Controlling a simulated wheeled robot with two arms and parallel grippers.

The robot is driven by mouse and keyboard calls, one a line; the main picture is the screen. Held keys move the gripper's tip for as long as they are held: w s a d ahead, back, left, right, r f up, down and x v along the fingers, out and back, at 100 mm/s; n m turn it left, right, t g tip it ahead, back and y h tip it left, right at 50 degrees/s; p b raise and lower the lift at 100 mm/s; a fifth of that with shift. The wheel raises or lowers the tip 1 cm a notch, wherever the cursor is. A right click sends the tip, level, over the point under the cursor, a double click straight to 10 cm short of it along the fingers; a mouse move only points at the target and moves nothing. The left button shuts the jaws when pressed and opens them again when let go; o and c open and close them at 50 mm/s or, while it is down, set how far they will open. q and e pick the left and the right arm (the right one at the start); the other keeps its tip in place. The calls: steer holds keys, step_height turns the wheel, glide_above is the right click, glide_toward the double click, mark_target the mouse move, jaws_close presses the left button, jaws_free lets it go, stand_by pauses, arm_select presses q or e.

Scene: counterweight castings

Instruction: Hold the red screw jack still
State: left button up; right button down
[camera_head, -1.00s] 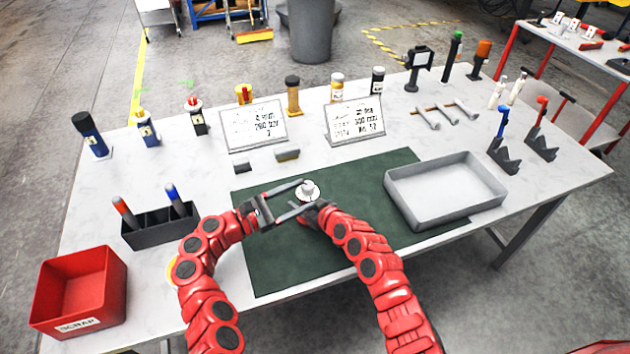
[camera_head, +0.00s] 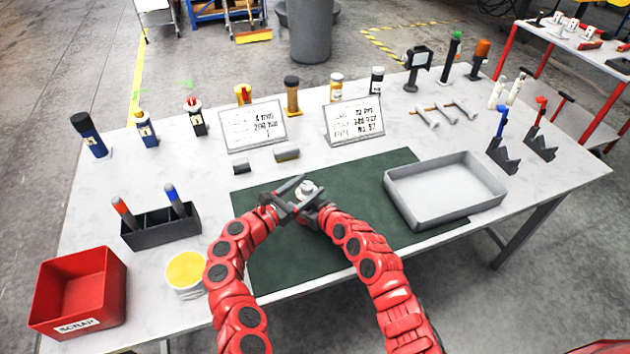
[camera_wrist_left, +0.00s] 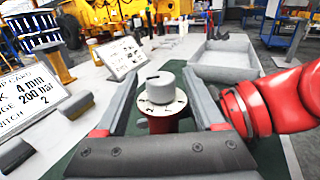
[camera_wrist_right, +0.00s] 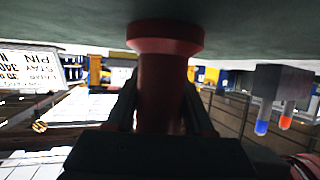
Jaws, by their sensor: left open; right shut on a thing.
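The red screw jack has a pale grey round cap (camera_head: 306,188) over a red body (camera_wrist_left: 162,122), and stands over the green mat. In the right wrist view its red flanged body (camera_wrist_right: 162,85) sits between the fingers of my right gripper (camera_head: 313,207), which is shut on it. My left gripper (camera_head: 290,197) is open. In the left wrist view its fingers (camera_wrist_left: 163,105) stand on either side of the jack with visible gaps to the cap. In the head view, the grippers hide the jack's lower part.
The green mat (camera_head: 350,240) lies under the work. A grey tray (camera_head: 445,215) is at its right. A yellow-topped pot (camera_head: 186,272), a red scrap bin (camera_head: 80,290) and a black pen holder (camera_head: 160,232) are at left. Two sign cards (camera_head: 253,126) stand behind.

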mark_target(311, 184)
arm_select(q)
steer(key=shift+x, duration=1.7)
steer(key=shift+f, duration=0.1)
jaws_close()
